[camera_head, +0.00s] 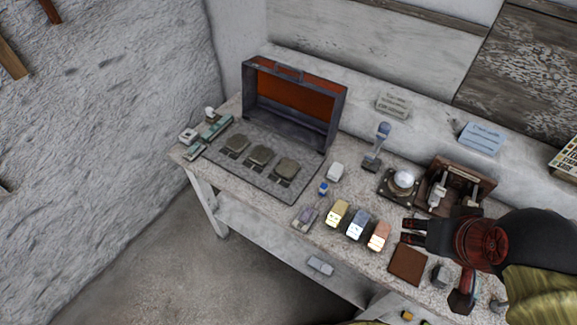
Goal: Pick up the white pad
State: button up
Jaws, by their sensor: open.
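An open case (295,107) with a red lining stands behind a grey mat (220,158). Gold (338,212), silver-blue (358,226) and orange (379,236) blocks sit left of my gripper. A brown square (407,265) lies in front; a white dome (403,180) stands behind.

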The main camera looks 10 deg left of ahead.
aim_at(337, 171)
jog(key=i+j, duration=0.1)
jog(key=j, duration=0.2)
jog(key=i+j+z, duration=0.2)
jog(key=j, duration=0.3)
jog(key=j+z, duration=0.25)
jog(key=j, duration=0.25)
jog(key=i+j+z, duration=0.2)
jog(key=j, duration=0.35)
jog(key=z, duration=1.05)
jog(key=k+l, duration=0.05)
